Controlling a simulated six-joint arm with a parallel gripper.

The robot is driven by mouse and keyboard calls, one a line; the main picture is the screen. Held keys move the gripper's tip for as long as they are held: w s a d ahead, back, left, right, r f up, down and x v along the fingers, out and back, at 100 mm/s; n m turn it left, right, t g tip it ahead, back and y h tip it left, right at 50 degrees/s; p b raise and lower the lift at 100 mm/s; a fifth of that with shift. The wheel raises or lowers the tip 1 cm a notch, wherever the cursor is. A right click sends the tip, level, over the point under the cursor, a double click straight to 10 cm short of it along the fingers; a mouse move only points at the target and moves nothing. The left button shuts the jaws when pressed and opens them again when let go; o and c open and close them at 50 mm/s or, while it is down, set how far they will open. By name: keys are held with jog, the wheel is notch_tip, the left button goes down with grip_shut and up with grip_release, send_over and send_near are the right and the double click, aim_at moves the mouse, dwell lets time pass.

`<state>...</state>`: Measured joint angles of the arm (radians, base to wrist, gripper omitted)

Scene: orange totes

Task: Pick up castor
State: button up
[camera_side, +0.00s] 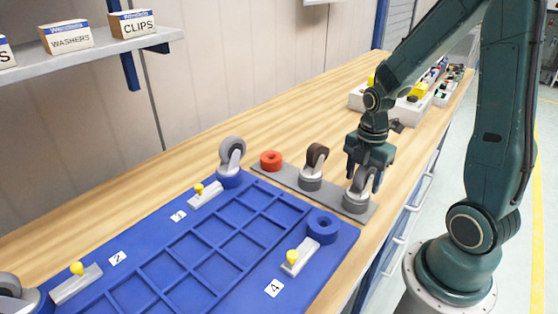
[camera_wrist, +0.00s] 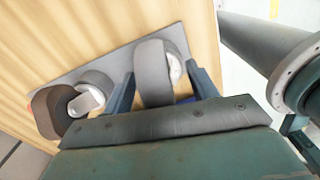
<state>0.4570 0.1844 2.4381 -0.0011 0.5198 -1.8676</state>
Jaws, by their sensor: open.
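A castor with a grey wheel (camera_side: 360,188) stands on the grey plate (camera_side: 276,178), at its right end. My gripper (camera_side: 364,172) is over this castor, pointing down. In the wrist view the castor's wheel (camera_wrist: 153,72) sits between the two fingers of my gripper (camera_wrist: 165,88), which are apart. I cannot tell whether a finger touches the wheel. A second castor with a dark brown wheel (camera_side: 315,158) stands on the plate to the left; it also shows in the wrist view (camera_wrist: 62,110). A third castor, grey (camera_side: 232,155), stands at the blue fixture's back corner.
A red ring (camera_side: 271,160) sits on the plate's left end. The blue fixture (camera_side: 215,245) has clamps with yellow knobs and a blue ring seat (camera_side: 322,225). Another castor (camera_side: 12,288) is cut off at the lower left. White bins (camera_side: 408,108) stand behind my gripper.

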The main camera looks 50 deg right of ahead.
grip_shut()
jog(key=shift+r, duration=0.2)
notch_tip(320, 180, up, 20)
dwell(1.0)
jog(key=shift+f, duration=0.15)
dwell(0.3)
